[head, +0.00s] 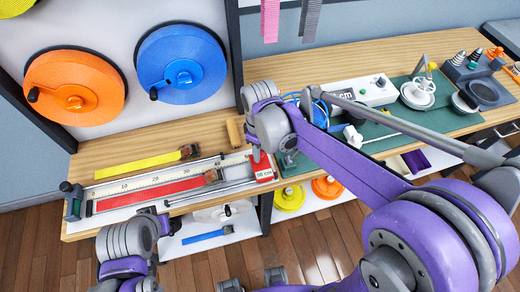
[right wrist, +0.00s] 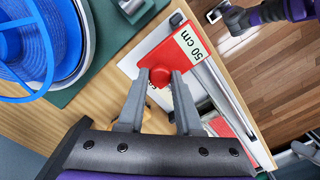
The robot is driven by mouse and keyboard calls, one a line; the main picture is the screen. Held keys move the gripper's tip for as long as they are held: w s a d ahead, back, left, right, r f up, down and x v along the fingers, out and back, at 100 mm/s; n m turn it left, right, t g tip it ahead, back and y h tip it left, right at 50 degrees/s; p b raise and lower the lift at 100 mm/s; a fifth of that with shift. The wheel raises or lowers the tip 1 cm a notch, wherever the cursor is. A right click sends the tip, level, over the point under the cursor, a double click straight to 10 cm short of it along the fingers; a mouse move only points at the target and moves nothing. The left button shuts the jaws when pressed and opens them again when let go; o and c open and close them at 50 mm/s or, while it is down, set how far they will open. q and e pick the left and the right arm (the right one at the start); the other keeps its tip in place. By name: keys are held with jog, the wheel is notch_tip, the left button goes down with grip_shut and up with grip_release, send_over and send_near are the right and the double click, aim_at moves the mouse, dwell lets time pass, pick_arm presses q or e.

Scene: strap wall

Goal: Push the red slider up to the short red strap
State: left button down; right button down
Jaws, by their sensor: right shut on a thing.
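The red slider (head: 264,174), marked 50 cm, sits at the right end of the white measuring board (head: 128,198). In the right wrist view the slider (right wrist: 186,47) has a round red knob between my right gripper's fingertips (right wrist: 160,78). My right gripper (head: 258,156) is shut on that knob and partly hides the slider from the head. The short red strap (head: 150,190) lies flat along the board, with a brass-coloured end piece (head: 212,177) on its right. A gap separates that end from the slider. My left gripper (head: 150,212) is low at the board's front edge; its fingers are unclear.
A yellow strap (head: 135,167) lies behind the board. A wooden block (head: 235,132) stands behind the slider. Orange (head: 75,75) and blue (head: 195,50) reels hang on the wall. A green mat (head: 400,150) with tools lies to the right.

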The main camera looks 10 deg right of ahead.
dwell(0.5)
jog(key=a+b, duration=0.1)
jog(key=a, duration=0.8)
jog(key=shift+s+a, duration=0.15)
jog(key=shift+a, duration=0.5)
jog(key=c, duration=1)
grip_release()
jog(key=o, duration=0.4)
jog(key=shift+a, duration=0.1)
